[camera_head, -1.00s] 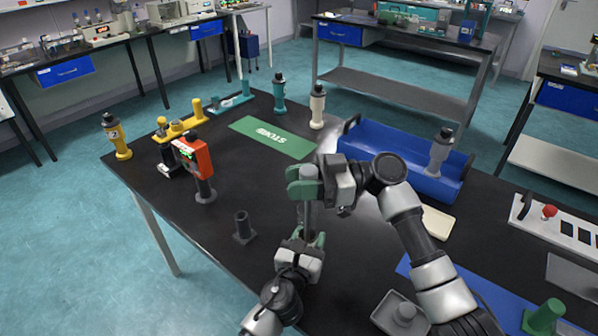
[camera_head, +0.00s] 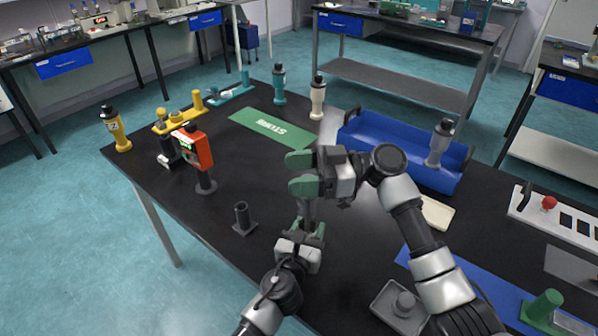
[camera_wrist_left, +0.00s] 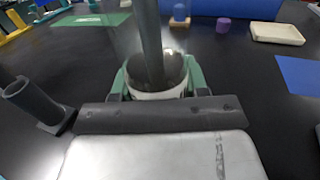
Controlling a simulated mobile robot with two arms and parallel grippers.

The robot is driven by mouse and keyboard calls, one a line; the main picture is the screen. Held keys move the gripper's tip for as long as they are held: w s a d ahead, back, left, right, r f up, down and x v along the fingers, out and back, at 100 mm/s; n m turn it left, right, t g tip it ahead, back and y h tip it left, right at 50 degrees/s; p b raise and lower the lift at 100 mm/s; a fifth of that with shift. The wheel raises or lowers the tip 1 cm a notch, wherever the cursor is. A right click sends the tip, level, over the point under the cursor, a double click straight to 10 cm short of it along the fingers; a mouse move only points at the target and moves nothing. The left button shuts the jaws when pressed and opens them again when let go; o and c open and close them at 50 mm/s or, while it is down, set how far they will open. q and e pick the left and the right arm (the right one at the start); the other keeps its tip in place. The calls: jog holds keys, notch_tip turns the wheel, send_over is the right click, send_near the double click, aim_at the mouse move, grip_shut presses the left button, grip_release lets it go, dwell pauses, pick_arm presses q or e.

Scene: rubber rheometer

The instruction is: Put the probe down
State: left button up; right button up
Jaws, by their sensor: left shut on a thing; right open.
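The probe (camera_head: 307,209) is a grey rod, upright in my left gripper (camera_head: 311,231), which is shut on it above the table. In the left wrist view the probe (camera_wrist_left: 150,40) rises from between the green fingers; its lower end is hidden. My right gripper (camera_head: 297,173) is open, with its green fingers directly above the left gripper in the head view, close to the probe's upper end. I cannot tell whether they touch it. A dark hollow stand (camera_head: 242,216) on a square base is left of the left gripper; it also shows in the left wrist view (camera_wrist_left: 35,100).
A red-orange device (camera_head: 196,150) on a stand is at left, near yellow fixtures (camera_head: 175,120). A green mat (camera_head: 262,128) and blue tray (camera_head: 385,133) lie behind. The tabletop around the hollow stand is clear.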

jog(key=shift+d, duration=0.1)
jog(key=w+d, duration=0.1)
jog(key=d, duration=0.8)
jog(key=shift+w+d, duration=0.3)
jog(key=shift+d, duration=0.05)
pick_arm(q)
jog(key=o, duration=1.1)
jog(key=shift+c, duration=0.2)
